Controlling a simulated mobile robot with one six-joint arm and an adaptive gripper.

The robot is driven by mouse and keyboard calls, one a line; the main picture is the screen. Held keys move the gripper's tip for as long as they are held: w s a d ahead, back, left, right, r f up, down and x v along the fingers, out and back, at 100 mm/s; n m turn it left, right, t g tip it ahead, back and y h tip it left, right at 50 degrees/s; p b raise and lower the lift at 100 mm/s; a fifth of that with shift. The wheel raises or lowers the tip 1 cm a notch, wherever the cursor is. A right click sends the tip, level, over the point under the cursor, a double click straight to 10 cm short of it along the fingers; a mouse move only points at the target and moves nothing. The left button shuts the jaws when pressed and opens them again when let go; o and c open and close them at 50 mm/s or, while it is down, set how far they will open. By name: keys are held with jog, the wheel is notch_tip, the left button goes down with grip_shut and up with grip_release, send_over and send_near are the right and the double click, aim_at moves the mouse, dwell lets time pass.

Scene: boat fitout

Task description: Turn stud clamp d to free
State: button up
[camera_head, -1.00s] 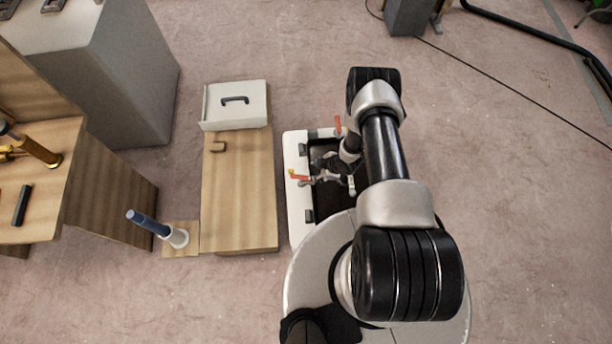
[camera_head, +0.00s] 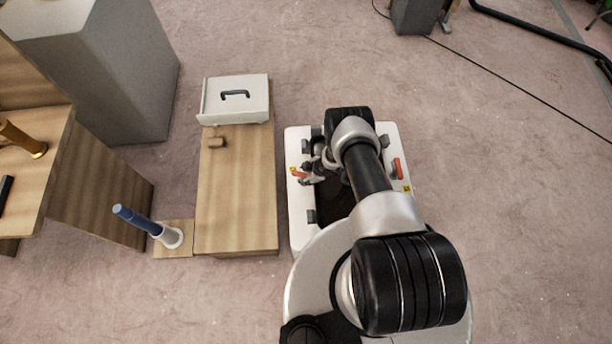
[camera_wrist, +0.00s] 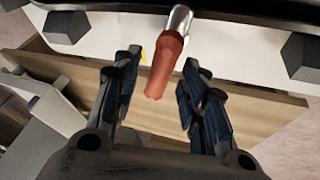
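A red clamp handle (camera_wrist: 166,66) on a silver stem shows in the wrist view, at the edge of a white panel. My gripper (camera_wrist: 162,62) is open, with one finger on each side of the handle's free end; I see gaps on both sides. In the head view a red-orange handle (camera_head: 297,172) sits by a yellow label on the left rim of the white frame (camera_head: 299,230), with my gripper close beside it. A second red handle (camera_head: 396,168) is on the right rim. No letter is readable, so I cannot tell which is clamp d.
Dark blocks (camera_head: 310,216) line the frame's dark opening. A wooden bench (camera_head: 236,200) with a white drawer-like box (camera_head: 235,98) stands just left. A blue-handled tool (camera_head: 138,219) stands on a small wooden plate. Open floor (camera_head: 500,180) lies to the right.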

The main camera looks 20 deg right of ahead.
jog(key=shift+c, duration=0.2)
grip_shut()
dwell(0.3)
jog(key=m+p, duration=0.2)
jog(key=m+h+p, duration=0.1)
jog(key=shift+s+a+r+t, duration=0.1)
jog(key=shift+s+a+t, duration=0.1)
jog(key=shift+a+t, duration=0.1)
jog(key=m+h, duration=0.1)
jog(key=m, duration=0.2)
jog(key=shift+p, duration=0.3)
jog(key=m, duration=0.1)
jog(key=m+h+b, duration=0.1)
jog(key=m, duration=0.1)
jog(key=m+h+b, duration=0.1)
jog(key=shift+w+a+f+m, duration=0.1)
jog(key=shift+a+f+m, duration=0.15)
jog(key=shift+a+m, duration=0.05)
jog(key=shift+a+r+m+h+b, duration=0.15)
jog(key=shift+m+h+b, duration=0.75)
jog(key=shift+m, duration=1.2)
